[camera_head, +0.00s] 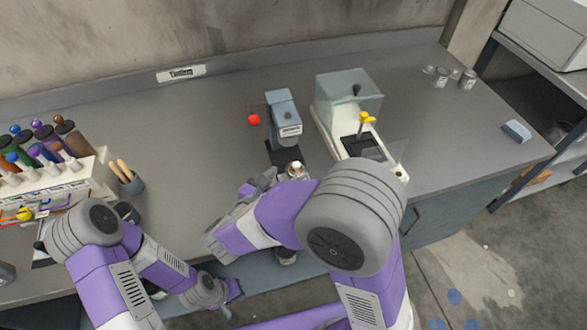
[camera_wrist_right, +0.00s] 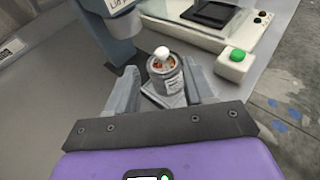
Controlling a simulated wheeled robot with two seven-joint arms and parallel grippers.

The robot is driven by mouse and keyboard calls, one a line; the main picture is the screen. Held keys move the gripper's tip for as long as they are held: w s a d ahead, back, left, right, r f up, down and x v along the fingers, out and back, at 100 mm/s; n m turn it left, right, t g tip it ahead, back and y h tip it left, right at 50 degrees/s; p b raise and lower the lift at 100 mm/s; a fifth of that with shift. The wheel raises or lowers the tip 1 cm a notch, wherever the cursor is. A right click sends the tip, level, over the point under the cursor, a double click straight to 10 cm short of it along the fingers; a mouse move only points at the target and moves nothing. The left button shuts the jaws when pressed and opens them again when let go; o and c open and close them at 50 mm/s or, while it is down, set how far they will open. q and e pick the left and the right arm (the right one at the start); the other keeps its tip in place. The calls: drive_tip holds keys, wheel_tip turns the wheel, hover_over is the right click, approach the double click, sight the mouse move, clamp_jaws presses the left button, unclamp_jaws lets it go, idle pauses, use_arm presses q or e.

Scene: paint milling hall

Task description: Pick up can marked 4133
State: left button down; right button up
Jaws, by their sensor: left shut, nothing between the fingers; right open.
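A small metal can (camera_wrist_right: 170,84) with a pale label and a white knob-like piece above its top shows in the right wrist view. It also shows in the head view (camera_head: 296,169), at the foot of the grey press; its marking is too small to read. My right gripper (camera_wrist_right: 163,92) is open, with one finger on each side of the can in that view; I cannot tell if they touch it. In the head view my right arm hides much of this gripper. My left gripper (camera_head: 222,294) is shut and empty near the bench's front edge.
The grey press (camera_head: 286,115) and a balance with a clear shield (camera_head: 347,92) stand close behind the can. Two more cans (camera_head: 440,78) (camera_head: 468,80) stand at the back right. A rack of colourants (camera_head: 55,185) and a cup (camera_head: 132,184) are left.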

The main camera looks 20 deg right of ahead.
sight(294, 167)
drive_tip(key=x, duration=0.1)
drive_tip(key=b+x, duration=0.1)
drive_tip(key=x, duration=0.1)
drive_tip(key=b+x, duration=0.1)
drive_tip(key=x, duration=0.1)
drive_tip(key=shift+d+f, duration=0.1)
drive_tip(key=shift+f, duration=0.25)
drive_tip(key=shift+w+d, duration=0.25)
clamp_jaws()
